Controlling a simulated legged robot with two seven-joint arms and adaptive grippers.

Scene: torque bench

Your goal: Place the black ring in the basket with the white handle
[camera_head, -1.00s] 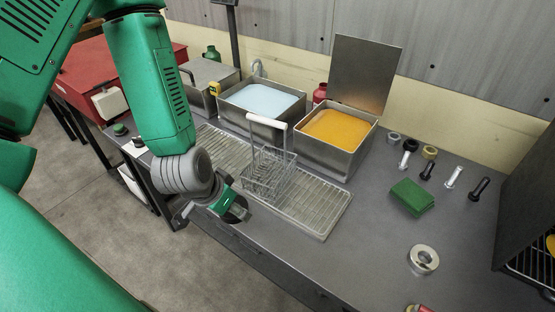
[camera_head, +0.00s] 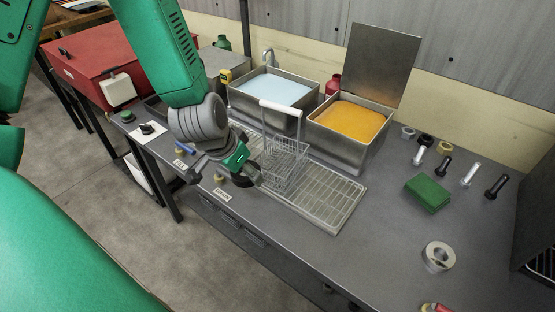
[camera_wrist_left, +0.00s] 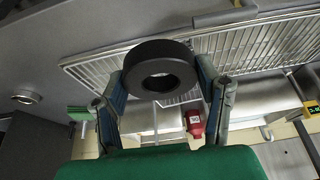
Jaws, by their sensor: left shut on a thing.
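My left gripper (camera_head: 245,172) is at the front edge of the bench, just left of the wire basket (camera_head: 286,168). It is shut on the black ring (camera_wrist_left: 160,68), which sits between its two fingers (camera_wrist_left: 163,98) in the left wrist view. The ring also shows as a dark shape in the head view (camera_head: 247,177), partly hidden by the gripper. The basket stands on the wire rack, upright, with its white handle (camera_head: 280,108) raised above it. The ring is outside the basket. My right gripper is not in view.
The wire rack (camera_head: 335,196) lies around the basket. Behind it stand a tank of pale blue liquid (camera_head: 272,90) and a tank of orange liquid (camera_head: 350,118) with a raised lid. A green block (camera_head: 428,192), several bolts and a silver ring (camera_head: 438,256) lie to the right.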

